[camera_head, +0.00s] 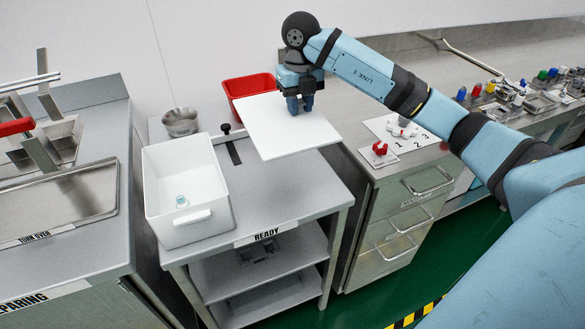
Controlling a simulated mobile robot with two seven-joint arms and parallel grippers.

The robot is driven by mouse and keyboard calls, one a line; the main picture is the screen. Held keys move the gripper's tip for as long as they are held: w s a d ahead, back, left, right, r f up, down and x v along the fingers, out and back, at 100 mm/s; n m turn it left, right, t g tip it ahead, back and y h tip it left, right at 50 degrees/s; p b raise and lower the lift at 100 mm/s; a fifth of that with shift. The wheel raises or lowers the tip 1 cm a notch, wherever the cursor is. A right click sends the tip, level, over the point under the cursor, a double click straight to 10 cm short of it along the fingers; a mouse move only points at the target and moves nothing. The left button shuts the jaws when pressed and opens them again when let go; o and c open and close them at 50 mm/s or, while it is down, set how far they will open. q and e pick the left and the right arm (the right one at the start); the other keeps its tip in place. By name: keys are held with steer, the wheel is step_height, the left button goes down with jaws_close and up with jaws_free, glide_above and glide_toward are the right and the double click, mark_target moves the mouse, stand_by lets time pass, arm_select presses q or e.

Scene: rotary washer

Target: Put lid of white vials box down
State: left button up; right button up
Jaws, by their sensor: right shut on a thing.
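The white lid (285,128) is a flat square plate held in the air over the right part of the table marked READY. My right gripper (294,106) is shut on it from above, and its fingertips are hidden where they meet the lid. The white vials box (207,168) stands open on the left part of the same table, with a small clear vial (181,201) inside. The lid is to the right of the box and apart from it. My left gripper is not in view.
A red bin (247,86) stands behind the lid, partly covered by it. A metal bowl (181,122) stands behind the box. Bare READY tabletop (290,190) shows in front of the lid. A counter with drawers (405,190) is at the right, with red parts (380,148).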

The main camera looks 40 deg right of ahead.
step_height(320, 180, down, 12)
steer(key=shift+f+b, duration=0.1)
steer(key=shift+b, duration=0.45)
step_height(320, 180, down, 5)
steer(key=shift+b, duration=0.3)
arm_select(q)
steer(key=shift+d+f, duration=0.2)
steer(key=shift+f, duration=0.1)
arm_select(e)
steer(key=o, duration=0.9)
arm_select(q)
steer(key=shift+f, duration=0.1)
arm_select(e)
steer(key=shift+o, duration=0.2)
arm_select(q)
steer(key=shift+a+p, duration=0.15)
steer(key=shift+p, duration=0.6)
arm_select(e)
step_height(320, 180, up, 12)
steer(key=shift+r, duration=0.1)
